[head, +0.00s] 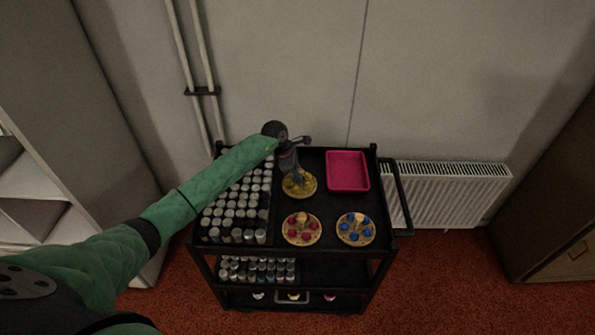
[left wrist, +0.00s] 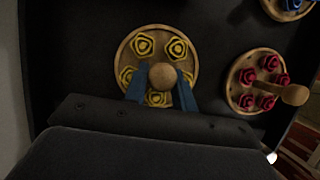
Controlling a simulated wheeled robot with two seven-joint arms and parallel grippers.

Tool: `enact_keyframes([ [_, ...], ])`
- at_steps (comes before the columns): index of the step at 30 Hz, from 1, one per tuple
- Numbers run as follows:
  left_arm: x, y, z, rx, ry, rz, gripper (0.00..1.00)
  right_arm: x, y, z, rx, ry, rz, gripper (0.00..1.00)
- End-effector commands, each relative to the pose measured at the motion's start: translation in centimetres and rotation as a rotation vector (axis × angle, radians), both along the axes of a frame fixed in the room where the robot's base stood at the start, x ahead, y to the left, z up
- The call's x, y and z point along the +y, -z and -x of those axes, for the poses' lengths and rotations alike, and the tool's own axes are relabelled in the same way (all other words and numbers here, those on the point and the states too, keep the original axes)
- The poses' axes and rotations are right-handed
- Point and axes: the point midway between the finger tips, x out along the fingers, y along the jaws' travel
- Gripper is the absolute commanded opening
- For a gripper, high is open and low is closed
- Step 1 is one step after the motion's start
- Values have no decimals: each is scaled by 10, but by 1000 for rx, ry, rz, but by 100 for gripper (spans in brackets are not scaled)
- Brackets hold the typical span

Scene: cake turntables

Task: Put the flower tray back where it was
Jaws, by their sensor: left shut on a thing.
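A round wooden tray with yellow flowers (head: 306,190) is on the black cart top, behind the other two flower trays. It also shows in the left wrist view (left wrist: 125,52), with a wooden knob (left wrist: 162,76) at its middle. My left gripper (head: 297,178) reaches down over it. In the left wrist view its blue fingers (left wrist: 161,92) are shut on the knob. I cannot tell whether the tray touches the cart top. A tray with red flowers (head: 302,229) and a tray with blue flowers (head: 355,229) stand in front. My right gripper is not in view.
Rows of small jars (head: 236,212) fill the left part of the cart (head: 337,258). A pink square bin (head: 347,171) stands at the back right. Bare black surface lies between the pink bin and the front trays. A radiator (head: 445,195) stands right of the cart.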

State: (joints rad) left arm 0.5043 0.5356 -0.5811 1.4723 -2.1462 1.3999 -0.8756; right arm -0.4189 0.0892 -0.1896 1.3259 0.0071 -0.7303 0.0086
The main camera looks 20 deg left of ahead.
Motion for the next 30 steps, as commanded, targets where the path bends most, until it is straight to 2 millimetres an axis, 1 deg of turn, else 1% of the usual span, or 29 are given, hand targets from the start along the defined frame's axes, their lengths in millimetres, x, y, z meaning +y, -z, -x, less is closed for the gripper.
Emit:
enact_keyframes([
  [5,0,4,0,0,1,0,0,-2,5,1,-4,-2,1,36],
  [15,0,6,0,-1,1,0,0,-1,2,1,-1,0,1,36],
  [16,0,6,0,-1,1,0,30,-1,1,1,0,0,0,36],
  [18,0,6,0,-1,1,0,44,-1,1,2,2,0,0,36],
  [19,0,6,0,-1,1,0,48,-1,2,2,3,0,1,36],
  [30,0,4,0,0,1,0,48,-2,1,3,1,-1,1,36],
])
